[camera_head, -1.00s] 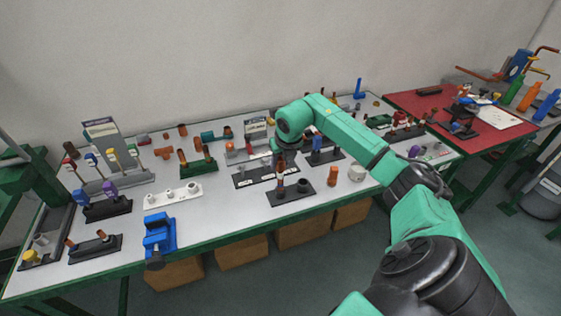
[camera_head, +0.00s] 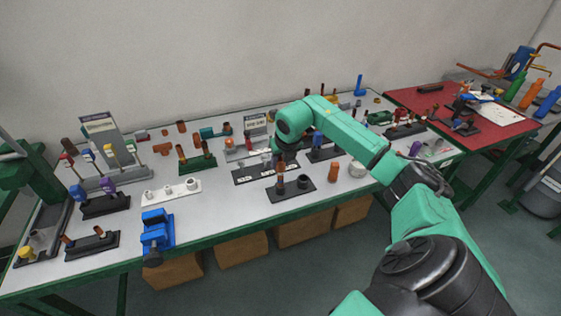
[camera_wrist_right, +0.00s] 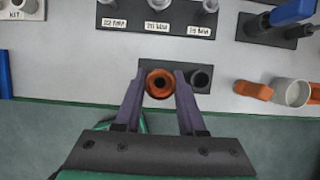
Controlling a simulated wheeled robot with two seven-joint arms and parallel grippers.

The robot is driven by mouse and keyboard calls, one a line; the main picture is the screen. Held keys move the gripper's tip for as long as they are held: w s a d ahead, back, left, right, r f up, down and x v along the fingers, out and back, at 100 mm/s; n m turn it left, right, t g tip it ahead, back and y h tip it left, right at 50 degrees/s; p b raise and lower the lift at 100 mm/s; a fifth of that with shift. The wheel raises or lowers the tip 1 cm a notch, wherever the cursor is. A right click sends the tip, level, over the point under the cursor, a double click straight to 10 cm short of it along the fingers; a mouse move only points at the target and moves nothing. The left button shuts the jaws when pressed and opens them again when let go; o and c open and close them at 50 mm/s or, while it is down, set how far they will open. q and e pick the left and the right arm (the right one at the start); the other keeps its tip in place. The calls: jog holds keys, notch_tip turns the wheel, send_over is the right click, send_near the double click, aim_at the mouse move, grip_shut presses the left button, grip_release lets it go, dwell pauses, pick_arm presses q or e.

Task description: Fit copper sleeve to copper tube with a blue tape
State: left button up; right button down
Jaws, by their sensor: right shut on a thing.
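My right gripper (camera_wrist_right: 159,78) points down over a black base (camera_wrist_right: 166,67) near the front edge of the white table. It is shut on a round copper sleeve (camera_wrist_right: 149,84), seen end-on with a dark hole in its middle. In the head view my right gripper (camera_head: 281,160) is just above an upright copper piece (camera_head: 281,184) on the same black base (camera_head: 284,195). Blue tape on this piece cannot be made out. Whether the sleeve is around it or above it I cannot tell. My left gripper is not in view.
A dark tube (camera_wrist_right: 201,78) stands on the base right of the sleeve. An orange piece (camera_wrist_right: 254,91) and a pale round cup (camera_wrist_right: 290,92) are further right. A labelled black rack (camera_wrist_right: 157,22) lies behind. A blue vise (camera_head: 157,234) is at the front left.

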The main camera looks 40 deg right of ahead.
jog(key=shift+f+b, duration=0.35)
jog(key=shift+f, duration=0.15)
jog(key=shift+c, duration=2.1)
grip_release()
jog(key=b+v, duration=0.2)
jog(key=v, duration=1.2)
jog(key=shift+r, duration=0.3)
jog(key=shift+s+a, duration=0.1)
jog(key=shift+s, duration=0.05)
